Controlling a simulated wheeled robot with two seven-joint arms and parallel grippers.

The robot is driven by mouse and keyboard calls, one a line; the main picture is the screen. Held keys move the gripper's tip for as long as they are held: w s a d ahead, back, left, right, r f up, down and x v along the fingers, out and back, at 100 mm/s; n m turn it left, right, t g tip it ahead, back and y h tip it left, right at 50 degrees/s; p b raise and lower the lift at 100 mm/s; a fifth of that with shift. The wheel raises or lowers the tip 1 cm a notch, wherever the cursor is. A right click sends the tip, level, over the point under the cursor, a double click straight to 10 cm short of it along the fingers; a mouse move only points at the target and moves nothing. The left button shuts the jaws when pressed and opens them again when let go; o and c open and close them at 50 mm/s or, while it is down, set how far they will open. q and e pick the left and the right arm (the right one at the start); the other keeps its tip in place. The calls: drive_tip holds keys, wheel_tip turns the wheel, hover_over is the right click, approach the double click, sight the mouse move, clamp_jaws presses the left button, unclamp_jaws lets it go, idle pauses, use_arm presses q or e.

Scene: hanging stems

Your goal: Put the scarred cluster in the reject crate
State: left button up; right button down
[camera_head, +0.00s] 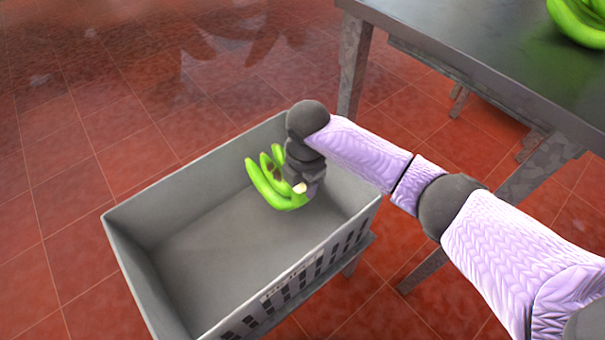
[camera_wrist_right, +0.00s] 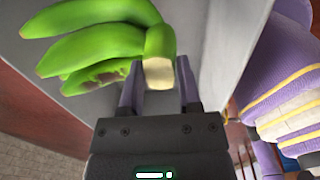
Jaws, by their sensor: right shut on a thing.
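The scarred cluster is a bunch of green bananas (camera_head: 268,180) with a brown scar patch on one finger. My right gripper (camera_head: 300,187) is shut on its cut crown and holds it inside the grey crate (camera_head: 205,240), towards the far right corner. In the right wrist view the cluster (camera_wrist_right: 105,45) hangs from the right gripper (camera_wrist_right: 160,85), with the pale cut end between the two fingers and the dark scar on a lower banana. Whether the cluster touches the crate floor cannot be told. My left gripper is not in view.
A dark-topped table (camera_head: 480,50) stands at the upper right, with another green banana cluster (camera_head: 578,22) on it. The crate's left and front floor is empty. The crate stands on a low support over red floor tiles (camera_head: 60,190).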

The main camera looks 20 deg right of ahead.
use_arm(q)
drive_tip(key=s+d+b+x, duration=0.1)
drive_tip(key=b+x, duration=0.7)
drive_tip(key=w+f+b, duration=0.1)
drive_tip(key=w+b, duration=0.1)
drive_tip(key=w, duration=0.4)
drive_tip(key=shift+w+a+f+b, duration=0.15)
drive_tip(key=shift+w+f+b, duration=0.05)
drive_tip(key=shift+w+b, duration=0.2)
use_arm(e)
wheel_tip(320, 180, down, 15)
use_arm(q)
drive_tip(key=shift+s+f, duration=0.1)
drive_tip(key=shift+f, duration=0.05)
use_arm(e)
drive_tip(key=shift+f, duration=0.35)
drive_tip(key=shift+c, duration=1.1)
unclamp_jaws()
